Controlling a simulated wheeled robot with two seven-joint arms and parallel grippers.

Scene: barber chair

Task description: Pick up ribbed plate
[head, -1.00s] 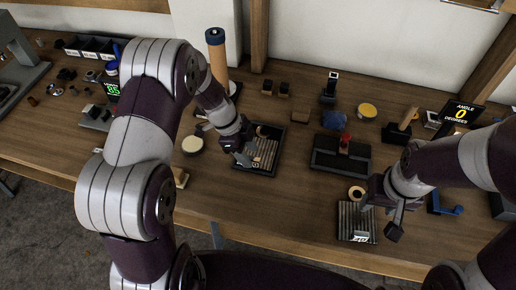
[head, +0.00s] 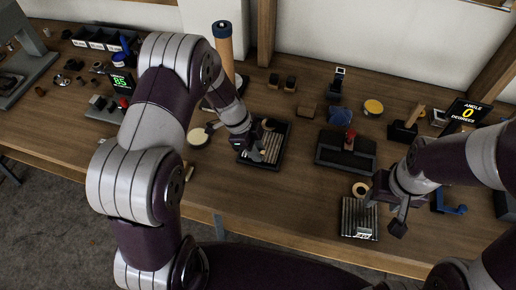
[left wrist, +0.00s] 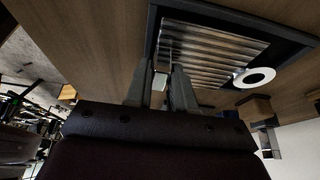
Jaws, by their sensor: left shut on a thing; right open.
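A ribbed plate (head: 272,150) lies in a shallow black tray (head: 283,158) left of the table's middle. It also shows in the left wrist view (left wrist: 208,52), with light ridges and the tray's dark rim around it. My left gripper (head: 254,153) is at the plate's left part, its fingers (left wrist: 161,82) shut on the plate's near edge; the exact contact is partly hidden.
A pale ring (left wrist: 254,77) lies at the tray plate's far end. A black fixture with a red knob (head: 348,138) stands right of the tray. A tall wooden cylinder (head: 223,50) stands behind my left arm. Bare table lies in front of the tray.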

